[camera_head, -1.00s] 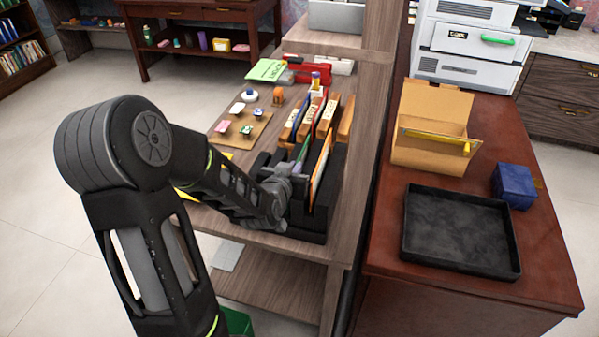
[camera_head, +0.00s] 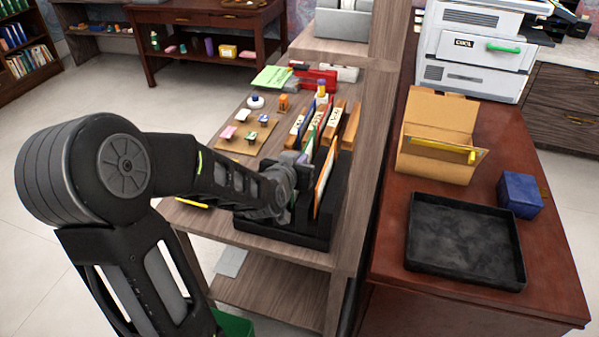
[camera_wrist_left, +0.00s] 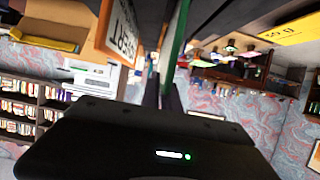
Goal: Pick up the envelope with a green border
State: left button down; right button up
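The envelope with a green border (camera_head: 308,146) stands upright among the slots of a black desk organizer (camera_head: 318,228). Only its thin green edge shows in the head view. In the left wrist view its green edge (camera_wrist_left: 176,42) runs down to between my fingers. My left gripper (camera_head: 303,166) is at the organizer, with its fingers close together on the envelope (camera_wrist_left: 161,92). An envelope with an orange border (camera_head: 326,166) stands just to the right; in the wrist view it shows lettering (camera_wrist_left: 121,28). My right gripper is not in view.
Wooden-tabbed files (camera_head: 330,122) stand behind. A board with small stamps (camera_head: 246,137) and a green paper (camera_head: 272,78) lie on the shelf. On the right desk are an empty black tray (camera_head: 465,276), an open cardboard box (camera_head: 436,165) and a blue box (camera_head: 519,195).

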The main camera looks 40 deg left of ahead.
pick_arm(q)
notch_tip(320, 180, up, 5)
jog(key=shift+f, duration=0.1)
jog(key=shift+f, duration=0.1)
dwell(0.6)
